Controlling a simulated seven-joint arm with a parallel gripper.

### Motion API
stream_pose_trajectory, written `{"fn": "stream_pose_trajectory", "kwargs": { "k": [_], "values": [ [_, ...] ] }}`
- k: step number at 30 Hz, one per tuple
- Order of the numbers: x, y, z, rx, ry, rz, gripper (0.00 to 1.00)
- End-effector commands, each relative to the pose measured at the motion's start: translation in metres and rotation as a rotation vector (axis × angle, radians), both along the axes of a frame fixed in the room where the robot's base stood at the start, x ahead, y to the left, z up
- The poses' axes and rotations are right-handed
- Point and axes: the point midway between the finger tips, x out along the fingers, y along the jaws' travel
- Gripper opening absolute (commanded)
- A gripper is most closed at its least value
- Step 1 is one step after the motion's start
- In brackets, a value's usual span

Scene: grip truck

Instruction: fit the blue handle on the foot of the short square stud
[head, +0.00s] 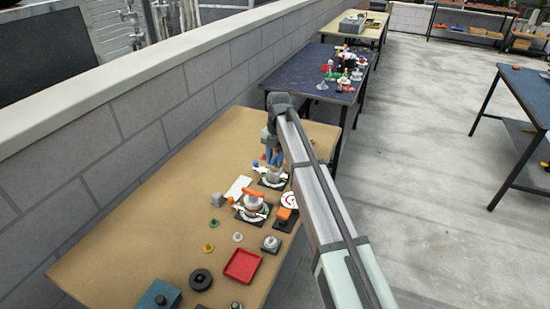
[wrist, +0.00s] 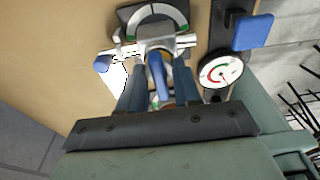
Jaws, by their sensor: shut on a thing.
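My gripper (wrist: 157,85) is shut on the blue handle (wrist: 156,72), which lies between its two fingers. In the head view my gripper (head: 273,158) is low over the far fixture on the brown table. That fixture has a silver metal body with a cross bar (wrist: 182,42) and a white, green-edged dial plate (wrist: 152,13) on a dark base. The handle's far end overlaps the metal body in the wrist view. I cannot tell whether it is seated or just above. The short square stud cannot be made out; the handle and fingers cover that area.
A blue-tipped lever (wrist: 103,63), a round gauge (wrist: 219,71) and a blue block (wrist: 252,31) sit close to the fingers. A nearer fixture with an orange handle (head: 253,194), a red tray (head: 243,265) and a black disc (head: 200,279) stand nearer. The table's left side is clear.

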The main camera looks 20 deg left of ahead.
Motion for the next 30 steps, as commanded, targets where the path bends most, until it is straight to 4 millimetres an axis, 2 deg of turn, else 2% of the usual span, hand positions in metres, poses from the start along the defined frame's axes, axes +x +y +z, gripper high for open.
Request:
{"fn": "stream_pose_trajectory", "kwargs": {
  "k": [4,5,14,19,24,30],
  "values": [
    [0.0,0.0,-0.0015,0.0,0.0,0.0,0.0],
    [0.0,0.0,-0.0016,0.0,0.0,0.0,0.34],
    [0.0,0.0,-0.0013,0.0,0.0,0.0,0.62],
    [0.0,0.0,-0.0013,0.0,0.0,0.0,0.63],
    [0.0,0.0,-0.0014,0.0,0.0,0.0,0.79],
    [0.0,0.0,-0.0014,0.0,0.0,0.0,0.8]
  ]
}}
